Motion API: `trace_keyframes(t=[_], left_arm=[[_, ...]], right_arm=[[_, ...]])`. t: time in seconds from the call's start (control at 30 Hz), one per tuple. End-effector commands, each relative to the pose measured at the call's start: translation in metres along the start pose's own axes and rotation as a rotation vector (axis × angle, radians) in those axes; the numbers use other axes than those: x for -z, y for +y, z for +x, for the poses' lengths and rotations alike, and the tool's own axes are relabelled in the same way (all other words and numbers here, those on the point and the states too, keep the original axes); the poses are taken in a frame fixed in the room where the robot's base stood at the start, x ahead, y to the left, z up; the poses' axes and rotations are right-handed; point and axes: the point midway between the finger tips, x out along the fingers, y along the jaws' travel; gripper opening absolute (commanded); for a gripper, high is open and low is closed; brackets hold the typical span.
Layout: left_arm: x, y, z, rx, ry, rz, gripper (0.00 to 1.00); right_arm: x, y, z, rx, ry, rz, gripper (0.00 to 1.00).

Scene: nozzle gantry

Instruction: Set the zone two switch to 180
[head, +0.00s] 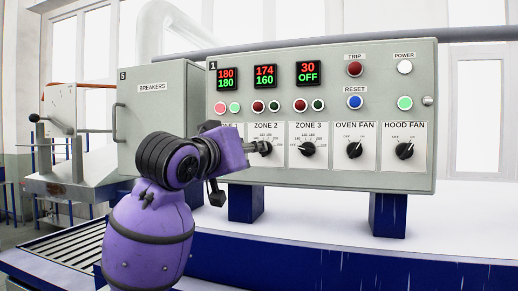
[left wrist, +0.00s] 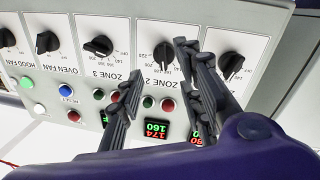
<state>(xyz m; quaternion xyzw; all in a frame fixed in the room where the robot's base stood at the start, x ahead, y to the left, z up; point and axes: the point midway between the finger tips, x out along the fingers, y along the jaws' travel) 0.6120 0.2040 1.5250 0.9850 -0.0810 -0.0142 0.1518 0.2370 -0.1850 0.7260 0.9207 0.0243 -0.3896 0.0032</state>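The zone 2 switch (head: 265,148) is a black rotary knob on a white dial plate, partly covered by my left gripper in the head view. The zone 2 display (head: 265,76) reads 174 in red above 160 in green. My left gripper (head: 256,148) is at the zone 2 dial. In the left wrist view the panel is upside down, and the zone 2 knob (left wrist: 163,54) shows between the two spread fingertips of my left gripper (left wrist: 158,66). The fingers look open; contact with the knob cannot be told. My right gripper is not in view.
The zone 3 knob (head: 308,149) is close beside zone 2; the zone 1 knob (left wrist: 228,66) is on the other side. The oven fan (head: 354,150) and hood fan (head: 404,150) knobs are farther right. Buttons and lamps, including the reset button (head: 355,102), are above.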

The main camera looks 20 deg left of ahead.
Motion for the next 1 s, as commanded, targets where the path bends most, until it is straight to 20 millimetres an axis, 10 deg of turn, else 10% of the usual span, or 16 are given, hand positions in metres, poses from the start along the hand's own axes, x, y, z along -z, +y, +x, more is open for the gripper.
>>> trace_keyframes(t=[0.4,0.8,1.0], left_arm=[[0.001,0.000,0.061,0.001,0.002,0.002,0.34],[0.001,0.000,0.073,0.000,0.005,0.005,0.34],[0.001,0.000,0.073,0.000,0.004,0.005,0.10]], right_arm=[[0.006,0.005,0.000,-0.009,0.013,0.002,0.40],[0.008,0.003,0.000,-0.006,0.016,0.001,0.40],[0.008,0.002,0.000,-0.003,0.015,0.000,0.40]])
